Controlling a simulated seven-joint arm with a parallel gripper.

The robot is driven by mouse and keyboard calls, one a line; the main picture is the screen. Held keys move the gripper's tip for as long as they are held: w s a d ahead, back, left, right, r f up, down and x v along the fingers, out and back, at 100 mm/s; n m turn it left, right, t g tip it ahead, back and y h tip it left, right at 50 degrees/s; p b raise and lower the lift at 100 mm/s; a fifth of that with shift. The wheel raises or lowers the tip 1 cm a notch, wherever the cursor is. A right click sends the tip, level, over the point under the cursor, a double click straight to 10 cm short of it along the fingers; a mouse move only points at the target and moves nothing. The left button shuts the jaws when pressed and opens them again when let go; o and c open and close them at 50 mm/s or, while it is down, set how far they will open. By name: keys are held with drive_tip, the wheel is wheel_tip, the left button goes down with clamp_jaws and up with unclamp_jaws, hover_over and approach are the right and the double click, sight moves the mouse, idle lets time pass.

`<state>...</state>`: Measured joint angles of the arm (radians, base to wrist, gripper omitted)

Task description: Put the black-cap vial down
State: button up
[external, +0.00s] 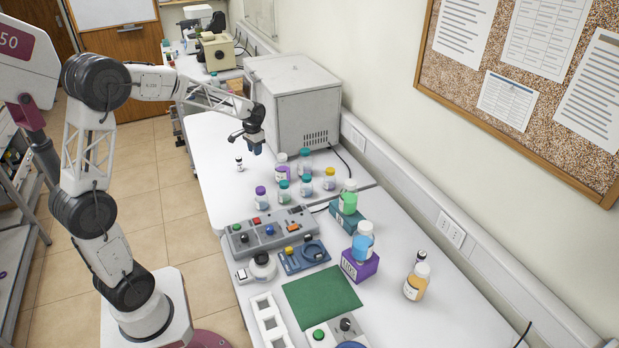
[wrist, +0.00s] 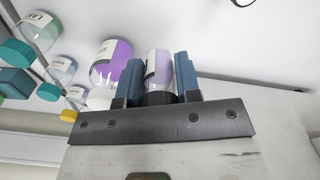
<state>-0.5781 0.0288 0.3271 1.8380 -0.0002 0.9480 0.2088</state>
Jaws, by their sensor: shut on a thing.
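My gripper (external: 256,148) is above the rear white table, in front of the grey oven. Another dark-capped vial (external: 420,256) stands at the right of the front table.
A white-cap jar with purple content (external: 283,168) stands close by my gripper, among several teal-, purple- and yellow-capped jars (external: 306,187). The grey oven (external: 293,95) is behind. A grey control panel (external: 270,232) lies nearer. Table left of the gripper is mostly clear.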

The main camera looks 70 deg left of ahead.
sight(235, 149)
drive_tip(key=shift+n, duration=0.6)
drive_tip(key=s+a+f, duration=0.2)
drive_tip(key=s+a, duration=0.3)
drive_tip(key=s+a+f, duration=0.2)
drive_tip(key=s+a, duration=0.2)
drive_tip(key=a, duration=0.1)
drive_tip(key=s+a+f, duration=0.3)
drive_tip(key=s+a, duration=0.2)
drive_tip(key=a, duration=0.1)
drive_tip(key=shift+s+a, duration=0.1)
drive_tip(key=shift+s, duration=0.25)
drive_tip(key=shift+w, duration=0.1)
drive_tip(key=w+a, duration=0.3)
drive_tip(key=a, duration=0.1)
drive_tip(key=w+a+f, duration=0.1)
drive_tip(key=w+a, duration=0.6)
drive_tip(key=a, duration=0.1)
drive_tip(key=shift+w+f, duration=0.15)
drive_tip(key=shift+f, duration=0.05)
drive_tip(key=shift+f, duration=1.75)
drive_tip(key=o, duration=0.9)
drive_tip(key=shift+f, duration=0.1)
